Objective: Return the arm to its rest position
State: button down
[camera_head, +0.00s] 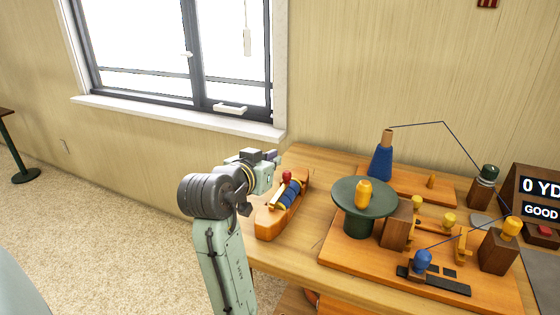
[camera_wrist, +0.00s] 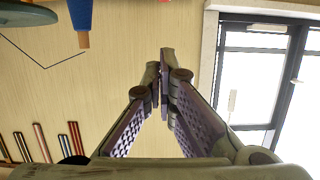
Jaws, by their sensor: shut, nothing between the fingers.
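My gripper (camera_head: 272,157) is at the end of my raised arm, above the left back edge of the wooden table (camera_head: 289,276). In the wrist view my gripper's two fingers (camera_wrist: 163,82) come together at their tips, shut with nothing seen between them. The fingers stand in front of the plain wall, clear of any object. A wooden boat-shaped shuttle (camera_head: 268,221) with blue thread and a red knob lies on the table below and right of my gripper, apart from it.
A blue thread cone (camera_head: 381,163), which also shows in the wrist view (camera_wrist: 80,14), stands at the back. A dark green round stand (camera_head: 358,222) and a wooden board with several pegs and blocks fill the table's right. A window (camera_head: 180,50) is behind my arm. Open carpet (camera_head: 100,235) lies left.

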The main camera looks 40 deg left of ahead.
jog(key=shift+s+d+r, duration=0.15)
jog(key=shift+s+d, duration=0.05)
jog(key=shift+s, duration=0.5)
